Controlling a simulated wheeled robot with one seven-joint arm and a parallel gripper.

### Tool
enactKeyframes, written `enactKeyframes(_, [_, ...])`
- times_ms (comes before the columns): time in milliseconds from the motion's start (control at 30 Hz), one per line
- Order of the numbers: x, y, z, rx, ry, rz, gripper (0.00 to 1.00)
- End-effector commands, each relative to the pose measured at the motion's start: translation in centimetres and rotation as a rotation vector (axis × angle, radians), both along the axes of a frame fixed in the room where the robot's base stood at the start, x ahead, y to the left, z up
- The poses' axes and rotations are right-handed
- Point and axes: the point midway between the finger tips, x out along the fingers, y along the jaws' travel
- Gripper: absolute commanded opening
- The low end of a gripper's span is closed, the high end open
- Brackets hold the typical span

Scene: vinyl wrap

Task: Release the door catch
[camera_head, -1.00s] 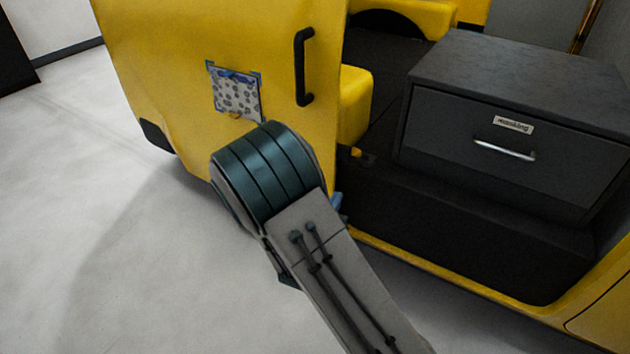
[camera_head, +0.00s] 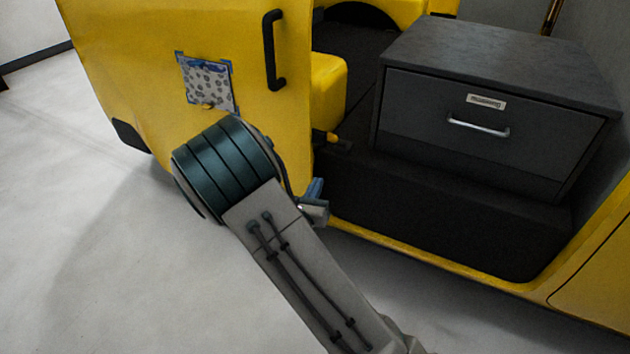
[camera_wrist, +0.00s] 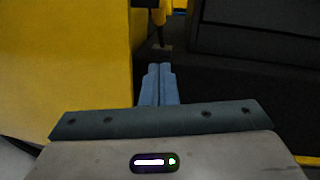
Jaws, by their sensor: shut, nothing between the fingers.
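The yellow door (camera_head: 150,70) stands open on the left, with a black vertical handle (camera_head: 273,50). A small catch with a yellow knob and dark base (camera_head: 333,140) sits beside the door's edge, low at the opening. In the wrist view a yellow-tipped dark post, seemingly this catch (camera_wrist: 158,17), stands beyond the fingertips, near top centre. My gripper (camera_wrist: 160,68) has its blue fingers together, with nothing between them, pointing toward it with a gap. In the head view my gripper (camera_head: 316,188) is partly hidden behind my arm, below the catch.
A dark drawer cabinet (camera_head: 480,120) with a silver handle and label stands on a black base right of the opening. A patterned sheet (camera_head: 207,84) is taped to the door. The yellow sill (camera_head: 440,268) runs along the bottom. Pale floor (camera_head: 90,220) is clear at left.

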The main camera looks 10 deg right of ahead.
Motion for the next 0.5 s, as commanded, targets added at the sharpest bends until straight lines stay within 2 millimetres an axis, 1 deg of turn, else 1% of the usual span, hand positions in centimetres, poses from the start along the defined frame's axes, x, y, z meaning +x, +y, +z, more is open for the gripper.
enactKeyframes(33, [0.9, -0.7, -0.1, 0.001, -0.004, -0.005, 0.00])
enactKeyframes(200, [4.2, -2.4, 0.1, 0.001, -0.004, -0.004, 0.00])
enactKeyframes(367, [7.1, -3.9, 0.4, -0.001, -0.003, -0.005, 0.00])
enactKeyframes(400, [7.5, -4.0, 1.2, 0.002, -0.006, -0.002, 0.00])
enactKeyframes(500, [8.3, -4.2, 2.4, 0.001, -0.004, -0.001, 0.00])
